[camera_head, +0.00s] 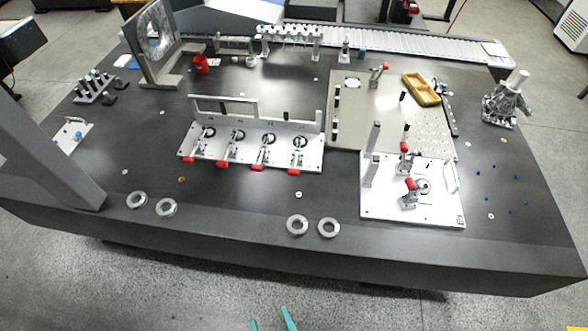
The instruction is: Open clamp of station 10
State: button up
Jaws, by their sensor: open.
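A light plate fixture (312,156) in the middle of the dark table carries a row of several toggle clamps. Their red handles, such as the rightmost handle (293,172), point to the front edge. A white plate (385,207) at right carries two clamps with upright red handles, the rear handle (404,147) and the front handle (409,184). Another red-handled clamp (379,72) stands on the beige plate (360,115) behind. No station number is readable, so I cannot tell which is station 10. My gripper (269,316), with teal fingertips, is open and empty, in front of the table.
Metal rings (297,225) lie along the front edge. A grey post (45,150) rises at left. A yellow tray (421,89), a metal casting (507,100), a red cup (201,64) and an upright plate with a disc (150,45) stand farther back. A conveyor (420,43) runs behind.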

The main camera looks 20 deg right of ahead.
jog(key=w+d+f+h, duration=0.1)
jog(key=w+d+f, duration=0.15)
jog(key=w, duration=0.25)
jog(key=w+d+f, duration=0.1)
jog(key=w+f, duration=0.2)
jog(key=w, duration=0.2)
jog(key=m+g+h, duration=0.2)
jog(key=m+h, duration=0.1)
send_near(293, 171)
jog(key=s+a+f, duration=0.1)
jog(key=s+a, duration=0.1)
jog(key=s, duration=0.1)
jog(key=s+a+f, duration=0.1)
jog(key=s+a, duration=0.2)
jog(key=s+a+f, duration=0.1)
jog(key=s+a, duration=0.1)
jog(key=s, duration=0.1)
jog(key=shift+a+f, duration=0.4)
jog(key=w+d+r+m+g+h, duration=0.1)
jog(key=w+d+r+m+h, duration=0.25)
jog(key=w+d, duration=0.45)
jog(key=shift+y, duration=0.35)
jog(key=x, duration=0.3)
jog(key=a+x, duration=0.1)
jog(key=x, duration=0.3)
jog(key=w+a+x, duration=0.1)
jog(key=x, duration=0.3)
jog(key=shift+w+r, duration=0.15)
jog(key=shift+c, duration=0.7)
